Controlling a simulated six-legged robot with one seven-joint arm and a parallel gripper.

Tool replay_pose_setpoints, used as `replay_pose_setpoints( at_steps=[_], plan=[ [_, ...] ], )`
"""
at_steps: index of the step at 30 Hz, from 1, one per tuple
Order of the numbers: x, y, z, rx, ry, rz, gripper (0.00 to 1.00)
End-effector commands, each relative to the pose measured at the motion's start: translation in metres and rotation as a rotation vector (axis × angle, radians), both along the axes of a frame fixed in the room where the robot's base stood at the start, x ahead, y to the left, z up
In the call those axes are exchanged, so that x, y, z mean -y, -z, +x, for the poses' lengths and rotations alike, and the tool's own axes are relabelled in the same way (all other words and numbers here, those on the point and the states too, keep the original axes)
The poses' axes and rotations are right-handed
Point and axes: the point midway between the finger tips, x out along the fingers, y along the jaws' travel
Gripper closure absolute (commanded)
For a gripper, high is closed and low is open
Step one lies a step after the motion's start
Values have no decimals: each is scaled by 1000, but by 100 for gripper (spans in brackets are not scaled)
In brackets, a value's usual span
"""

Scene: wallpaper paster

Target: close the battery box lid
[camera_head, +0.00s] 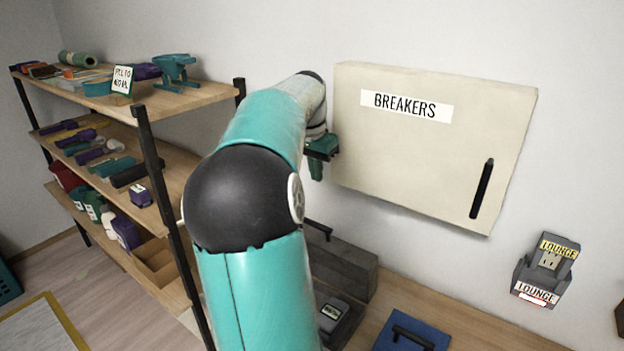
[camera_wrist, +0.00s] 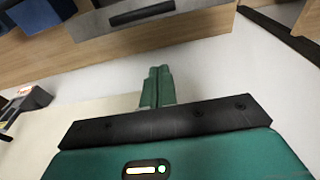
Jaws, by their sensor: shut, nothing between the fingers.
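No box in view is marked as the battery box, so I cannot tell which thing it is. A dark grey wall unit (camera_head: 541,270) with two LOUNGE labels hangs at the right; its upper part leans out from the wall. My gripper (camera_head: 317,170) is just left of the BREAKERS panel, above the bench and well away from the wall unit. In the wrist view its green fingers (camera_wrist: 158,86) are together and empty.
The cream BREAKERS panel (camera_head: 430,145) with a black handle is on the wall. A loaded shelf unit (camera_head: 180,103) stands left. The wall between panel and unit is clear.

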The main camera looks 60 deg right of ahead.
Motion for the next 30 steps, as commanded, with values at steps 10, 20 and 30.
replay_pose_setpoints(
  at_steps=[10, 20, 30],
  plan=[
    [13, 69, 0, -3, -1, 4, 100],
    [-15, 94, 6, 2, -4, 2, 100],
    [-19, 96, 6, 0, -2, 1, 100]
  ],
)
